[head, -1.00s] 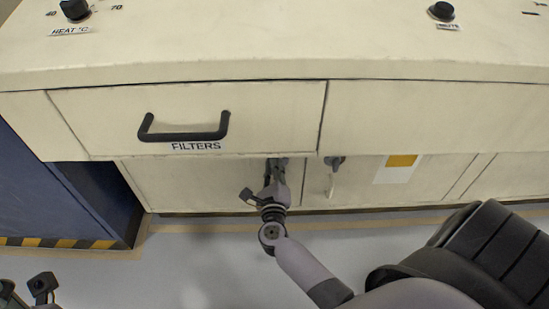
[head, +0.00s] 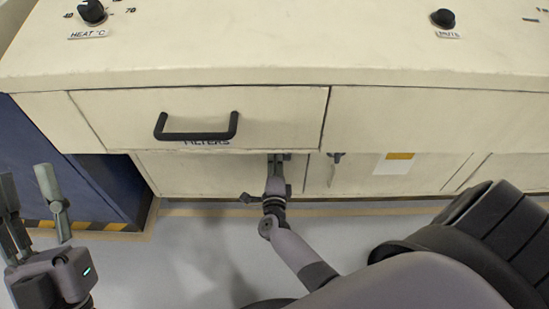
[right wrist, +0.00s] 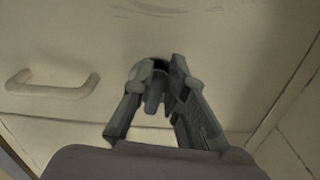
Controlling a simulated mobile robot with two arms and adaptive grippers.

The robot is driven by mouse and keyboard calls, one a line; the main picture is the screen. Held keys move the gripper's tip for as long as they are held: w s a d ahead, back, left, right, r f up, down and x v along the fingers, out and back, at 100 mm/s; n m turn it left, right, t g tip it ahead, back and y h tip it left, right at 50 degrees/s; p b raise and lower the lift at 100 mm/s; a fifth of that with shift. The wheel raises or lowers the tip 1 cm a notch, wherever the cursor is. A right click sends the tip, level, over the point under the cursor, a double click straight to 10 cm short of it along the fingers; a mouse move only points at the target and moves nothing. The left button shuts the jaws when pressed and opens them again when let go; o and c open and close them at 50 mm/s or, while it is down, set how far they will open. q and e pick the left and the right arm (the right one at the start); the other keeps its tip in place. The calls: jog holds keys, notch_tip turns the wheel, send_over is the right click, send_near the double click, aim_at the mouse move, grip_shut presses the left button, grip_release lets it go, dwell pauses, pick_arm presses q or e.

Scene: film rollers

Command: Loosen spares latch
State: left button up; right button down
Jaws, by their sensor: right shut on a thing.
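My right gripper (head: 275,160) reaches in under the FILTERS drawer (head: 290,112), to the lower cabinet door (head: 200,172). The drawer's edge partly hides its fingertips. In the right wrist view my right gripper (right wrist: 160,85) is shut on a small dark latch (right wrist: 158,65) on the beige door (right wrist: 215,60). The fingers cover most of the latch, so I cannot tell how far it is turned. No label for spares is readable. My left gripper (head: 27,177) is open and empty at the lower left, away from the cabinet.
A second dark latch (head: 336,157) sits right of my right gripper, near a white and yellow label (head: 395,163). The drawer has a black handle (head: 197,134). A pale handle (right wrist: 50,88) shows in the right wrist view. A blue cabinet (head: 60,150) stands left.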

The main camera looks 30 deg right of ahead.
jog(key=shift+a+f, duration=0.1)
dwell(0.4)
jog(key=c, duration=1.6)
grip_release()
jog(key=v, duration=1.2)
jog(key=shift+f, duration=0.1)
